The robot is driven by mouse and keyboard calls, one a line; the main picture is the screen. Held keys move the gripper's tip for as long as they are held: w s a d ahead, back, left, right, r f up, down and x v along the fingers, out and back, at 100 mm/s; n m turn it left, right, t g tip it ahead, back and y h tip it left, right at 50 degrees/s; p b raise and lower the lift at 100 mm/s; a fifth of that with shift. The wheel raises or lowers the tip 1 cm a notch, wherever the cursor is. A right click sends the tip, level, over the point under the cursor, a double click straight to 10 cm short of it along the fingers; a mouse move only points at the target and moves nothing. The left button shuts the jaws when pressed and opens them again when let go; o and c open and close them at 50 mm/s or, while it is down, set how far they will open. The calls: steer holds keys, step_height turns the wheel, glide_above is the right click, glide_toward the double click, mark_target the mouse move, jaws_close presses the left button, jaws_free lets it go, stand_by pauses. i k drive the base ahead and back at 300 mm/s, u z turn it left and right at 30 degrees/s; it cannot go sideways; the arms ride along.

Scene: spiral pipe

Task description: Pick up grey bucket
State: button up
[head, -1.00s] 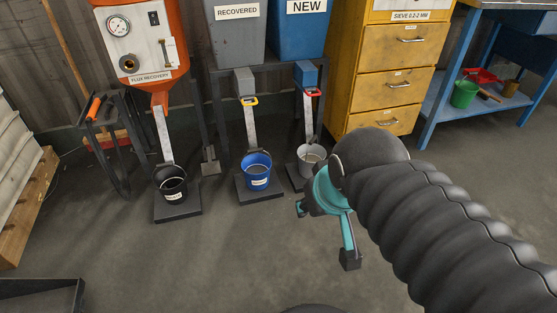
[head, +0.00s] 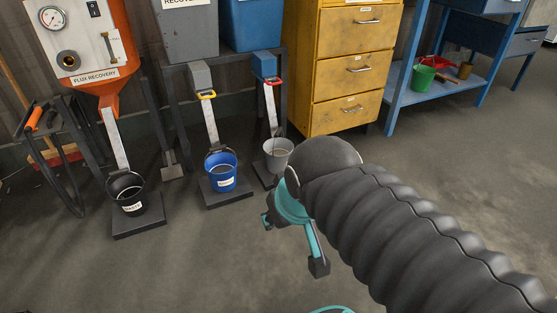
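The grey bucket (head: 277,158) stands upright on a low dark stand under the chute below the blue hopper. Something fills part of its inside, but I cannot tell what. My gripper (head: 291,240) is teal with dark finger pads, in front of and below the grey bucket in the picture, apart from it. Its two fingers are spread, with nothing seen between them. My black ribbed arm comes in from the lower right and hides part of the floor.
A blue bucket (head: 221,171) and a black bucket (head: 129,196) stand on low plates to the left. Yellow drawers (head: 347,66) stand behind on the right, beside a blue workbench (head: 431,95) with a green bucket (head: 424,77). The floor (head: 150,275) in front is clear.

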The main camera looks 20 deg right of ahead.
mark_target(277, 151)
steer(key=z, duration=0.45)
steer(key=k, duration=0.3)
steer(key=u, duration=1.35)
steer(key=i, duration=1.85)
steer(key=z, duration=1.35)
steer(key=i, duration=0.35)
steer(key=z, duration=0.25)
